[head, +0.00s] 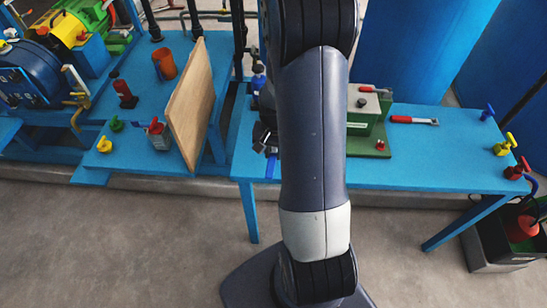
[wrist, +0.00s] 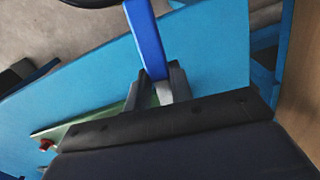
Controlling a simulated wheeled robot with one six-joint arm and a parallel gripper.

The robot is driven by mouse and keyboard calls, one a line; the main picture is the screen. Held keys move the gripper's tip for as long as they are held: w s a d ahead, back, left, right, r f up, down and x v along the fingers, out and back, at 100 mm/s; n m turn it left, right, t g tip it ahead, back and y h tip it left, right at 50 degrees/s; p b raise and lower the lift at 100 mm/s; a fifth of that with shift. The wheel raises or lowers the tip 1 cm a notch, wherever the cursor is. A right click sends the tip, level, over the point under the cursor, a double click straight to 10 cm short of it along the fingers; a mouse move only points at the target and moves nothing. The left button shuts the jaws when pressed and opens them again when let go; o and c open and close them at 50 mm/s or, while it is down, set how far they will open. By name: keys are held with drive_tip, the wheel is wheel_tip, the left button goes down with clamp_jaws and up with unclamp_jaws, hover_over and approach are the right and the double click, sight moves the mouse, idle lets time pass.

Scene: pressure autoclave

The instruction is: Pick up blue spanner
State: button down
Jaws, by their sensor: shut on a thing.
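The blue spanner (wrist: 148,40) shows in the wrist view as a blue bar running up from between my fingers. My gripper (wrist: 159,88) is shut on it. In the head view a short blue piece of the spanner (head: 270,166) shows just below my gripper (head: 264,142), left of my arm. My arm hides much of the area around it. Whether the spanner touches the blue table (head: 420,165) I cannot tell.
A green machine (head: 366,112) stands behind my arm on the table. A red-handled tool (head: 412,120) lies right of it. Valves with yellow (head: 505,144) and blue (head: 487,112) handles line the right end. A wooden board (head: 191,105) stands upright at left.

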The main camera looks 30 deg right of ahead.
sight(274, 153)
wheel_tip(274, 153, up, 13)
drive_tip(key=shift+p, duration=0.45)
